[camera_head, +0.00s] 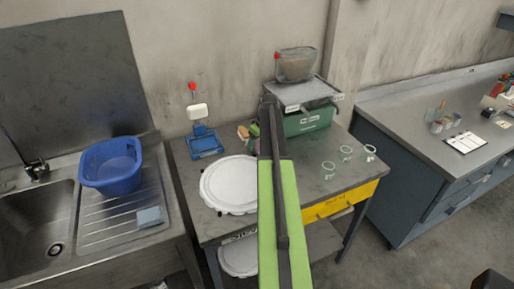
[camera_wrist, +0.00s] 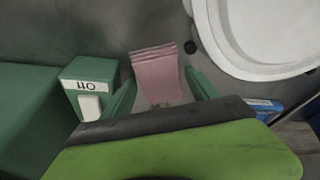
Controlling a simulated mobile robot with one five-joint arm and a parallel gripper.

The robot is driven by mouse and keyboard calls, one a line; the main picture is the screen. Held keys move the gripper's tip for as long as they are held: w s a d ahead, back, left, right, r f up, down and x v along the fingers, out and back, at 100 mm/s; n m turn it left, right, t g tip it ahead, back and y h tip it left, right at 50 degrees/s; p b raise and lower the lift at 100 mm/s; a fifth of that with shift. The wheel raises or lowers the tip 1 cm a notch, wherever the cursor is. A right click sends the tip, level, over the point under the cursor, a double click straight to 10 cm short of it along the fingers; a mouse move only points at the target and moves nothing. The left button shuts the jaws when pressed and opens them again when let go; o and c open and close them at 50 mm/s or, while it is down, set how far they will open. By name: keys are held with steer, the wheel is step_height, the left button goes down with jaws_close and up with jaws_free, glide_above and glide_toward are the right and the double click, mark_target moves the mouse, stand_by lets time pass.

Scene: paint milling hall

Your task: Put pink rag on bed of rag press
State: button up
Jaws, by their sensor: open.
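My gripper (camera_wrist: 162,88) is open, with one green finger on each side of the rag's lower part. I cannot tell whether the fingers touch the rag. In the head view my own arm hides the rag and most of the gripper. A blue hand press (camera_head: 205,146) with a white block and a red knob, likely the rag press, stands on the table's back left. Part of a blue thing, likely the press, shows in the wrist view (camera_wrist: 264,106).
A round white lid (camera_head: 228,184) lies left of my arm. A sink with a blue basin (camera_head: 111,165) is at the left.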

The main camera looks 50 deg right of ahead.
mark_target(257, 145)
steer(key=shift+f, duration=0.1)
steer(key=c, duration=1.3)
steer(key=shift+o, duration=0.2)
step_height(257, 145, up, 5)
steer(key=p, duration=0.5)
steer(key=s+d+r+p, duration=0.3)
steer(key=s+r+p, duration=0.3)
steer(key=s, duration=0.5)
steer(key=shift+d+r, duration=0.15)
steer(key=shift+d, duration=0.2)
